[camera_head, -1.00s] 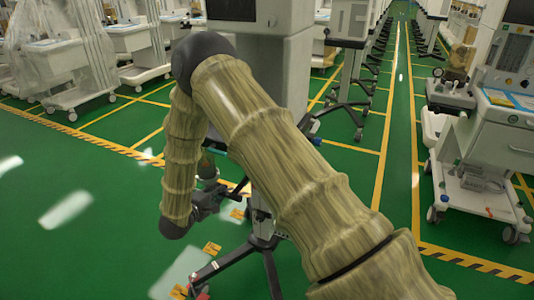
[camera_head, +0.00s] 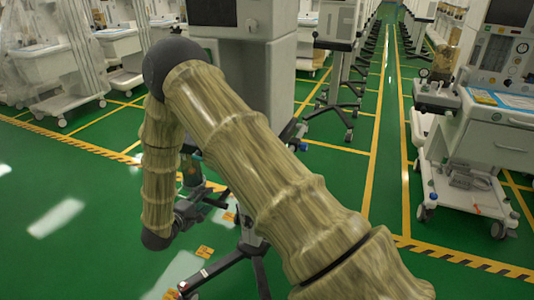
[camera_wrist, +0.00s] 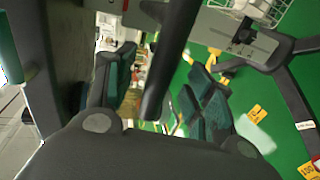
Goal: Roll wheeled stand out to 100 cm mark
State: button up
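The wheeled stand (camera_head: 250,238) has a grey upright and dark splayed legs on the green floor, partly hidden behind my wood-patterned arm. One leg reaches toward the bottom left, beside small yellow floor tags (camera_head: 204,251). My gripper (camera_head: 190,207) is low, left of the stand's upright. In the wrist view, my gripper (camera_wrist: 160,72) has its two green-padded fingers apart. A dark bar (camera_wrist: 172,58) runs between them, with gaps showing on both sides. A dark leg (camera_wrist: 285,90) and a yellow tag reading 100 (camera_wrist: 307,126) are at the right.
A large grey machine (camera_head: 283,75) stands behind my arm. A cart (camera_head: 497,135) stands at the right, and more wheeled stands (camera_head: 335,95) line the aisle behind. Covered carts (camera_head: 45,65) fill the back left. The green floor at the left is clear.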

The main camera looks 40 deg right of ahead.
jog(key=shift+r, duration=0.1)
jog(key=p+v, duration=0.5)
jog(key=v, duration=0.4)
jog(key=shift+p, duration=0.3)
dwell(0.6)
jog(key=shift+d, duration=0.1)
dwell(0.4)
jog(key=s+d+f+m+y+p, duration=0.15)
jog(key=s+f+y+p, duration=0.25)
jog(key=s+f+y, duration=0.8)
jog(key=s+a+f+m+g+y+p, duration=0.1)
jog(key=s+m+g, duration=0.1)
jog(key=s, duration=1.3)
jog(key=s+a+m+g+p, duration=0.1)
jog(key=s+g, duration=0.4)
jog(key=s, duration=0.9)
jog(key=shift+s+f+m+y, duration=0.35)
jog(key=shift+s+m+y, duration=0.05)
jog(key=shift+m, duration=0.35)
